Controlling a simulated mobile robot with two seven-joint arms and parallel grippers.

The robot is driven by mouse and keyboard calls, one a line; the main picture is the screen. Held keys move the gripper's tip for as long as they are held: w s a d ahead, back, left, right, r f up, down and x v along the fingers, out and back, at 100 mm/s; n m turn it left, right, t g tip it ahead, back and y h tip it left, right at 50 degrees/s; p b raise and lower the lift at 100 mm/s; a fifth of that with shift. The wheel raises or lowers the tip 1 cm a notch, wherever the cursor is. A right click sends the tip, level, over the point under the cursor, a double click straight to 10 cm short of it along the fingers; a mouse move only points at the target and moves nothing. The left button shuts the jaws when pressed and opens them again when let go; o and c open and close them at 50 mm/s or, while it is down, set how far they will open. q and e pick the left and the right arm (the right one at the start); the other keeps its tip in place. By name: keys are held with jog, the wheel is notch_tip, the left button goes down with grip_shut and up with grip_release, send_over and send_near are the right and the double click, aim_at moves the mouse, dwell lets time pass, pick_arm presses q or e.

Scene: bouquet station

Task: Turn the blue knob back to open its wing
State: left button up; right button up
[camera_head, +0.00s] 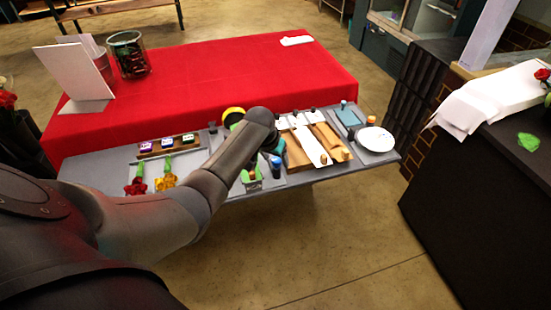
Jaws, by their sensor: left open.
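A small blue knob (343,104) stands at the back right of the grey station board (225,205), by a blue-grey plate. An orange knob (371,119) is at the right. Wooden pieces with pale strips (310,145) lie at right of centre; I cannot tell which is the blue knob's wing. My left gripper (268,150) is over the board's middle, mostly hidden by its arm, left of the blue knob and apart from it.
A white plate (376,139) lies at the board's right end. Red (136,187) and yellow flowers (166,181) lie at its left. Behind is a red-covered table (220,75), mostly clear. A dark counter (490,190) stands at right.

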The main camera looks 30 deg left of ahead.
pick_arm(q)
grip_shut()
dwell(0.5)
